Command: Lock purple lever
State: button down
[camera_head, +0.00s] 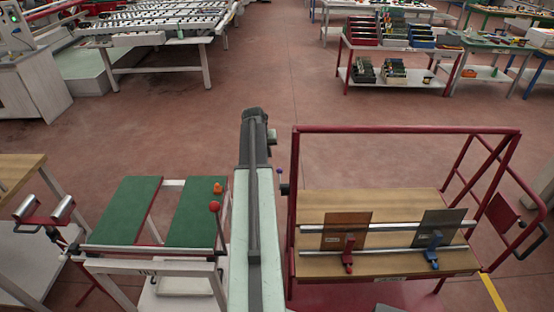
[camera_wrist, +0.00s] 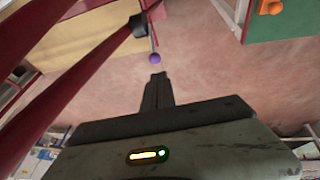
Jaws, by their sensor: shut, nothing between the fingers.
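The purple lever's ball knob (camera_wrist: 154,58) shows in the wrist view, at the end of a thin grey rod coming from a black mount (camera_wrist: 138,26) on the red frame. In the head view the small purple knob (camera_head: 280,171) shows just right of my arm, by the left post of the red cart. My gripper (camera_wrist: 158,76) is shut and empty. Its fingertips appear just below the purple knob in the wrist picture, with a small visible gap; the depth between them is unclear. In the head view I cannot make out the fingers.
The red-framed cart (camera_head: 409,130) carries a wooden board with red (camera_head: 348,252) and blue (camera_head: 434,250) clamps. Left of my arm stands a green-topped bench (camera_head: 128,208) with a red ball lever (camera_head: 214,207) and an orange knob (camera_head: 218,188). Open floor lies ahead.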

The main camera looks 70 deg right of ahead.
jog(key=s+d, duration=0.1)
jog(key=b, duration=1.3)
send_near(279, 169)
jog(key=x, duration=0.7)
jog(key=shift+f, duration=0.1)
